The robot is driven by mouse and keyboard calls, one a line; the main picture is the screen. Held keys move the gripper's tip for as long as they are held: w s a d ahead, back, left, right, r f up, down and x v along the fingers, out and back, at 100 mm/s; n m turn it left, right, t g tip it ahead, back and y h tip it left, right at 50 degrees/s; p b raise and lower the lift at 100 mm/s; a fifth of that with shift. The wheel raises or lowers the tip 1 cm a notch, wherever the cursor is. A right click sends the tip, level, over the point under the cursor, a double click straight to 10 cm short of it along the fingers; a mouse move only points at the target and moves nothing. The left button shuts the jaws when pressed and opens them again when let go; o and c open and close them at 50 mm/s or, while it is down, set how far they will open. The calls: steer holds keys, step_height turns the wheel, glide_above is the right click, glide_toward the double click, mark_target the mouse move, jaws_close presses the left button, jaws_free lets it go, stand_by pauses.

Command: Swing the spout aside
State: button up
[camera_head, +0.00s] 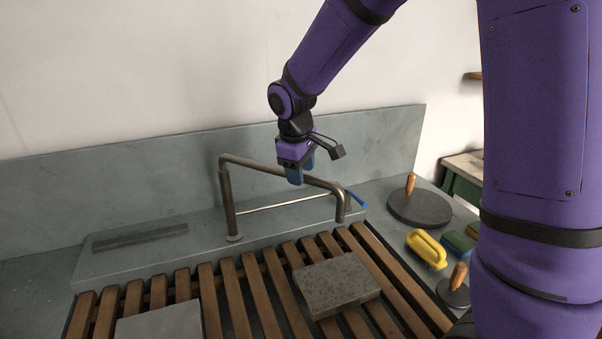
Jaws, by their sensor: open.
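A metal spout (258,165) runs from an upright post (229,205) at the back of the sink to the right. Its right end bends down to an outlet (341,207) near the back of the wooden slats. A thin rod passes below the pipe, and a blue lever end (357,199) shows just right of the outlet. My gripper (302,170) points down at the pipe's right half, with blue fingers open. The fingers overlap the pipe in view; I cannot tell whether they straddle it, touch it or stay in front of it. Nothing is visibly held.
A wooden slatted rack (258,300) fills the front, bearing a grey stone slab (337,284) and a paler slab (160,325). To the right are a dark disc with a wooden handle (420,208), a yellow-handled tool (427,248) and a green block (458,244). A grey backsplash (120,190) stands behind.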

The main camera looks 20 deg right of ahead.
steer(key=shift+d+f, duration=0.1)
steer(key=shift+f, duration=0.45)
jaws_close()
